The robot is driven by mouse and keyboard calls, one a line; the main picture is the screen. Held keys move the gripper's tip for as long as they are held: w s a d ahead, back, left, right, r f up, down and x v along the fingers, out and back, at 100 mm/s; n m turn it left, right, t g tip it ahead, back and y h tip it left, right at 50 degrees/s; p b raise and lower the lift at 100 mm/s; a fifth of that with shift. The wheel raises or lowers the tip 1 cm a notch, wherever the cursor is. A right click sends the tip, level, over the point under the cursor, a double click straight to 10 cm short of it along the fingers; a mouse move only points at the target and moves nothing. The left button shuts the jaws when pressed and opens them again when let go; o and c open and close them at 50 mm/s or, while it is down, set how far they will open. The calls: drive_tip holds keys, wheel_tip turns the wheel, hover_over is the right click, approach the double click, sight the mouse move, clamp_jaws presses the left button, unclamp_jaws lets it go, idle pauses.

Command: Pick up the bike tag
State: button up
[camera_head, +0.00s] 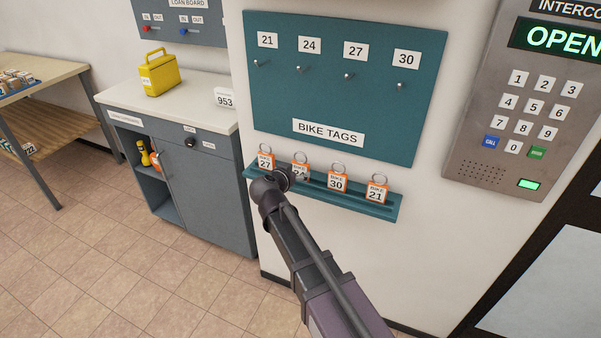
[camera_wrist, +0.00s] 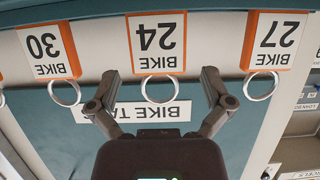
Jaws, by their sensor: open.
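Several orange-edged white bike tags with metal rings stand on a teal ledge (camera_head: 398,208). They are tag 27 (camera_head: 265,161), tag 24 (camera_head: 301,159), tag 30 (camera_head: 338,183) and tag 21 (camera_head: 376,192). My gripper (camera_head: 299,177) is in front of tag 24 and hides part of it. In the wrist view, which is upside down, my open gripper (camera_wrist: 160,78) has one finger on each side of tag 24 (camera_wrist: 157,42) and its ring. The fingers look empty. Tag 30 (camera_wrist: 47,48) and tag 27 (camera_wrist: 273,42) flank it there.
A teal board (camera_head: 345,100) with numbered bare pegs hangs above the ledge. An intercom panel (camera_head: 525,110) is on the wall at right. A grey cabinet (camera_head: 215,195) with a yellow box (camera_head: 160,75) on top stands at left. The tiled floor is clear.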

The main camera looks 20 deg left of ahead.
sight(299, 169)
drive_tip(key=shift+b+x, duration=0.65)
drive_tip(key=shift+x, duration=1.5)
drive_tip(key=shift+s, duration=0.1)
drive_tip(key=c, duration=0.9)
